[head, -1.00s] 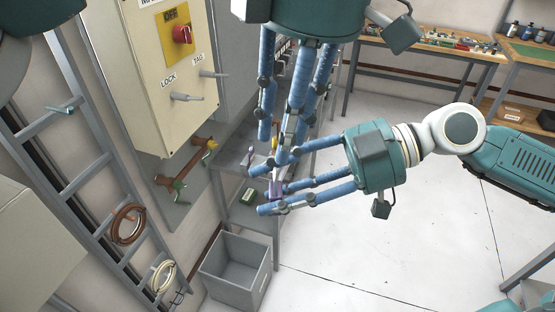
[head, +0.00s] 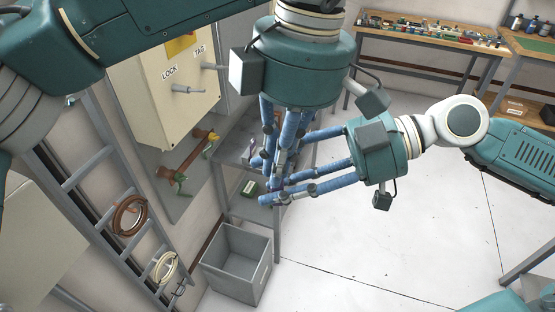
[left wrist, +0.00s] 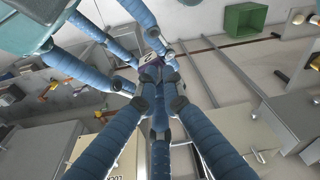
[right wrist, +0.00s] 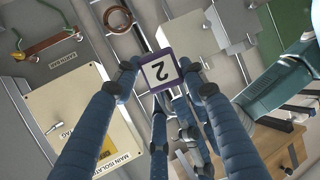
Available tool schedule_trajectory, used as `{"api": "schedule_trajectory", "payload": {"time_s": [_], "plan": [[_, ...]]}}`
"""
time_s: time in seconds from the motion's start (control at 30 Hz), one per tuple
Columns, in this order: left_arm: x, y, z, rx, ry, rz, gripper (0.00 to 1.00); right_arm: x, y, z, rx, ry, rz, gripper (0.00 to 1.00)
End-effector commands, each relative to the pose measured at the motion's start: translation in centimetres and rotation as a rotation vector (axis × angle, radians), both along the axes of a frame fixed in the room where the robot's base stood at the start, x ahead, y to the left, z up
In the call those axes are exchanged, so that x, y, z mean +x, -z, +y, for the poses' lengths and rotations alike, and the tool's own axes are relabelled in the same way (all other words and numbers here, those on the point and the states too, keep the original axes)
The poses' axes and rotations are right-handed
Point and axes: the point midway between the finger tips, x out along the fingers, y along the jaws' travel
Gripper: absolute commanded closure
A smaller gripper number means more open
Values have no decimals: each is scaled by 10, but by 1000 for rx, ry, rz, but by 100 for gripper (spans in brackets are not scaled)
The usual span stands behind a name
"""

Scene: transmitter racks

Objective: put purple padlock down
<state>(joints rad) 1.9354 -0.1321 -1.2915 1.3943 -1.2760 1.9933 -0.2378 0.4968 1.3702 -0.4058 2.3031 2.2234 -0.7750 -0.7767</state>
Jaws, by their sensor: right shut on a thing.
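The purple padlock (right wrist: 161,70) shows a white face with a black 2 in the right wrist view. My right gripper (right wrist: 158,82) is shut on it, with fingers at both sides. In the head view my right gripper (head: 272,192) comes in from the right, and fingers mostly hide the padlock. My left gripper (head: 276,165) comes down from above, its fingertips drawn close together beside the padlock. In the left wrist view the padlock (left wrist: 150,57) is partly hidden just beyond the left fingertips (left wrist: 154,84). Whether they touch or grip it is unclear.
A cream isolator box (head: 165,90) with lock and tag pegs is at the left. An open grey bin (head: 238,262) and a ladder (head: 100,215) stand near.

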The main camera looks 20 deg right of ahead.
Motion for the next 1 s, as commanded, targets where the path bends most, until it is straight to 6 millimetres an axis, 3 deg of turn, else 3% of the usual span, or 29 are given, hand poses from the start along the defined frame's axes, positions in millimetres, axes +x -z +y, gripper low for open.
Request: {"api": "schedule_trajectory", "payload": {"time_s": [0.17, 0.2, 0.3, 0.67, 1.0], "plan": [[2, -1, 0, -3, -4, -5, 100, -3, 1, 1, -1, -7, 4, 87], [2, -1, 0, -3, -4, -5, 100, -3, 1, 1, -1, -8, 5, 53], [2, -1, 0, -4, -5, -6, 100, -4, 1, 2, -1, -9, 5, 36], [1, -1, 0, -2, -2, -4, 100, -3, 0, -2, -2, -3, 5, 36], [1, -1, 0, -2, -3, -3, 100, -11, -10, -31, -11, -10, 10, 36]]}}
